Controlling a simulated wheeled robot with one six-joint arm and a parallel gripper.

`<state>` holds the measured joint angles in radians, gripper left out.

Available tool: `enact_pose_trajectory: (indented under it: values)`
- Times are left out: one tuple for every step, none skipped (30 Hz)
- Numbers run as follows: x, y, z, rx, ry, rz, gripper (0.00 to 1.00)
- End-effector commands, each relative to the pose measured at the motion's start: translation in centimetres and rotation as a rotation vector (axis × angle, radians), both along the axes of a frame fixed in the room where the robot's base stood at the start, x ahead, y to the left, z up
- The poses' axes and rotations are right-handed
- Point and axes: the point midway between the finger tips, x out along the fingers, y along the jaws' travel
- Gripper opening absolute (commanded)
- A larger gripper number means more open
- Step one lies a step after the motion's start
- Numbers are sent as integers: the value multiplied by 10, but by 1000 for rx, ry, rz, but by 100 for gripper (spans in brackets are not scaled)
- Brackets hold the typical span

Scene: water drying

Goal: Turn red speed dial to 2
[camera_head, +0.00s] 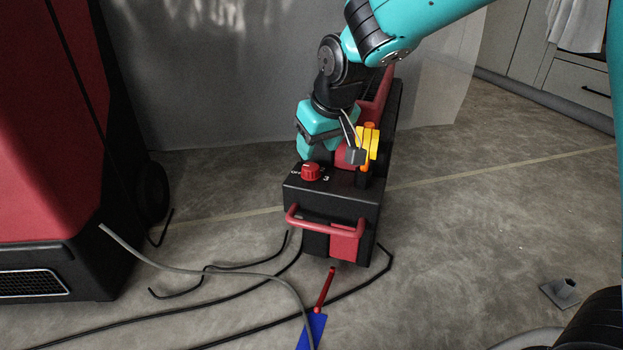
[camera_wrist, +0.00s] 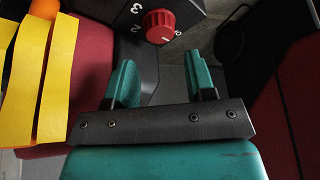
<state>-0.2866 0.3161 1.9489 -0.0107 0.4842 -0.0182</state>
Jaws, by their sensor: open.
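The red speed dial (camera_head: 311,172) sits on the black top of a floor machine (camera_head: 335,195), near its front left edge. In the wrist view the red dial (camera_wrist: 159,27) is at the top, with the markings 1, 2 and 3 around it; its exact setting is too small to tell. My gripper (camera_head: 305,152) is just above and behind the dial in the head view. In the wrist view my gripper (camera_wrist: 161,80) has its two teal fingers apart with nothing between them, and the dial lies beyond the fingertips, not touched.
Yellow and orange parts (camera_head: 369,145) stand on the machine right beside my gripper. A red handle (camera_head: 325,220) crosses the machine's front. A large red and black machine (camera_head: 60,130) stands at left. Cables (camera_head: 215,270) and a blue-headed tool (camera_head: 312,331) lie on the floor.

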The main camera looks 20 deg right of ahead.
Motion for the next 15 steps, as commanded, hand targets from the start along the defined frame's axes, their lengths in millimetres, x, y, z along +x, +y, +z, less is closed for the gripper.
enact_pose_trajectory:
  values:
    - [4, 1, -19, -1, 2, 0, 50]
    - [6, 2, -25, 0, 1, 0, 50]
    - [9, 3, -31, 0, 1, 0, 50]
    - [11, 4, -36, 0, 0, 0, 50]
    - [13, 4, -40, 0, 0, 0, 50]
    - [15, 5, -45, 0, 0, 0, 50]
    - [17, 6, -48, 0, 0, 0, 50]
    - [18, 6, -51, 0, 0, 0, 50]
    - [20, 7, -53, 0, -1, 0, 50]
    - [21, 7, -55, 0, -1, 0, 50]
    - [21, 7, -56, 0, -1, 0, 50]
    - [22, 7, -57, 0, -1, 0, 50]
    - [22, 7, -58, 0, -1, 0, 50]
    - [23, 7, -58, 0, -1, 0, 50]
    - [23, 8, -59, 0, -1, 0, 50]
